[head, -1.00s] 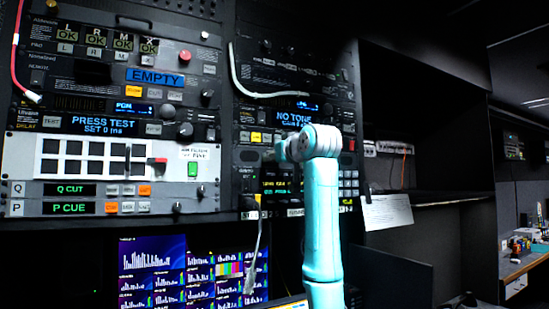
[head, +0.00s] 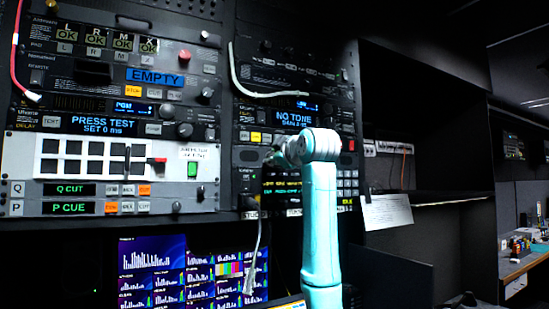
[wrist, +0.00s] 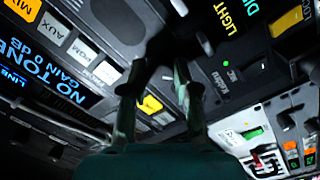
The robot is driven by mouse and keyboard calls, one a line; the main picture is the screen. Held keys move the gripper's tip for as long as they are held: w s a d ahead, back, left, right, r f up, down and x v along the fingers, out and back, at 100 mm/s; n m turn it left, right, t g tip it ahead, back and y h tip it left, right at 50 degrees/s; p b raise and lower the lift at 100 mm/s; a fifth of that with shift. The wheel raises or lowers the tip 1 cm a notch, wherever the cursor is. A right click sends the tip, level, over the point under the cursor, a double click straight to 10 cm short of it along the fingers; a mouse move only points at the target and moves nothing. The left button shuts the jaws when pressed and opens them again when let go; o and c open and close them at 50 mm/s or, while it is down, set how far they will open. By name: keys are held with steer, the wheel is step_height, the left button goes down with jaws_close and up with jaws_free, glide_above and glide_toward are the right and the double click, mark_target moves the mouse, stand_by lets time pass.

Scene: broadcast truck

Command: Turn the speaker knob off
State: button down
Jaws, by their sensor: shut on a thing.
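My gripper (wrist: 158,68) has its two dark fingers against the black rack panel in the wrist view, closed around a small dark knob (wrist: 161,76). The fingers and shadow hide most of this knob, and I cannot read its label or setting. In the head view, my gripper (head: 272,158) is a dark shape at the rack, left of my teal arm and just below the NO TONE display (head: 293,117); the knob cannot be made out there.
Other knobs, buttons and displays crowd the rack around the gripper. A yellow button (wrist: 151,104) lies close to the fingers. A pale cable (head: 258,245) hangs below. Video monitors (head: 185,270) stand underneath, and an open dark shelf (head: 425,165) is at right.

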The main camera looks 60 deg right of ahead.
steer(key=shift+f+n, duration=0.1)
steer(key=shift+n, duration=0.4)
steer(key=c, duration=0.9)
jaws_free()
steer(key=shift+o, duration=0.2)
steer(key=v, duration=1.2)
